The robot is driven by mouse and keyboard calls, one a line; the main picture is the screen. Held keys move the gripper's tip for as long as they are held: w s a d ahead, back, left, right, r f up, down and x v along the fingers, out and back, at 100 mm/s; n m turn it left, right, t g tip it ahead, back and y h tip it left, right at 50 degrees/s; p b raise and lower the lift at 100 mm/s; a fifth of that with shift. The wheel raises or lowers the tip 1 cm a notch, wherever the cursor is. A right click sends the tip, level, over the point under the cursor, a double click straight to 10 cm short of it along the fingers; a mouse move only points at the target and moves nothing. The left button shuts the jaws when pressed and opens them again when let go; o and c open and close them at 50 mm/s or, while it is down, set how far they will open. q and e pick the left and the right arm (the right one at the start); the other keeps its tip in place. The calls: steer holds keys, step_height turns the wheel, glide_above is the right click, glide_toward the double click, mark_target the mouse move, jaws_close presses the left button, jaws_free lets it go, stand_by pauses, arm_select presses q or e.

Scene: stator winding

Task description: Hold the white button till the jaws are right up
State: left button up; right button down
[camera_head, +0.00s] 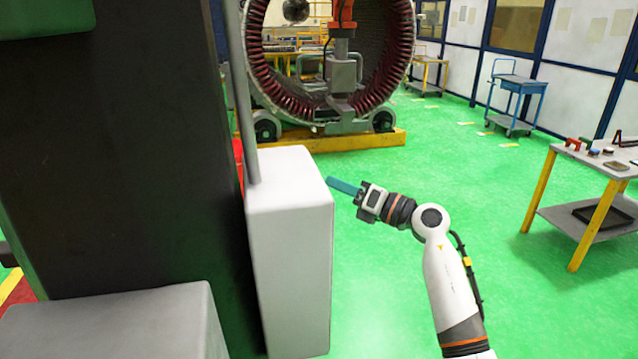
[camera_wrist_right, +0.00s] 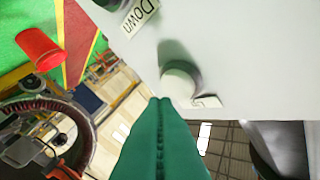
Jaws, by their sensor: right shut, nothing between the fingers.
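A white button (camera_wrist_right: 180,84) stands out from the pale face of a control box (camera_wrist_right: 250,60) in the right wrist view, with a shadow beside it. My right gripper (camera_wrist_right: 160,103) is shut and empty, its two teal fingers together. The fingertips are close to the button; I cannot tell whether they touch it. In the head view the same gripper (camera_head: 345,187) points at the right side of the white box (camera_head: 290,250), and the button is hidden there. I cannot make out the jaws. My left gripper is out of view.
A large red-lined stator ring (camera_head: 398,50) stands on a yellow base at the back. A table with small parts (camera_head: 600,165) is at the right, a blue cart (camera_head: 518,85) behind it. Green floor between is clear. A dark column (camera_head: 110,150) fills the left.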

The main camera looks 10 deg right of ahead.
steer(key=shift+a, duration=0.35)
steer(key=shift+s+a, duration=0.1)
steer(key=shift+a, duration=0.35)
stand_by(2.1)
stand_by(4.8)
steer(key=shift+d, duration=0.8)
